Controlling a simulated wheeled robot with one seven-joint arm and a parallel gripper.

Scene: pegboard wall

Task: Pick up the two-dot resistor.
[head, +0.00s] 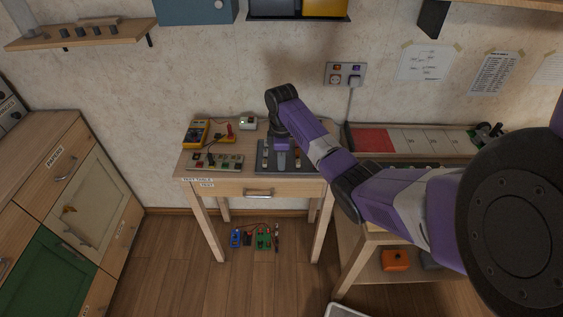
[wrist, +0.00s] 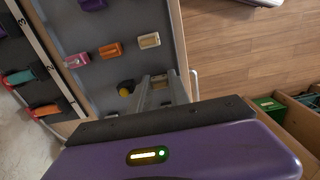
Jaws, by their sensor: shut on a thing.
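My gripper (wrist: 160,84) points down at the grey mat (wrist: 137,68) in the wrist view. Its two fingers are close together, shut on a small tan component (wrist: 158,78) mostly hidden between them. No dots can be read on it, so I cannot tell whether it is the two-dot resistor. On the mat near it lie a cream component (wrist: 149,40), an orange one (wrist: 111,50), a pink one (wrist: 76,61), a purple one (wrist: 93,4) and a black-and-yellow part (wrist: 126,88). In the head view my gripper (head: 282,160) is low over the dark mat (head: 262,169) on the small table.
A white numbered strip (wrist: 46,57) runs beside the mat, with teal and orange parts beyond. A yellow multimeter (head: 195,133) and a board with knobs (head: 218,161) stand left on the table (head: 208,174). A bench with a red panel (head: 372,140) adjoins at right.

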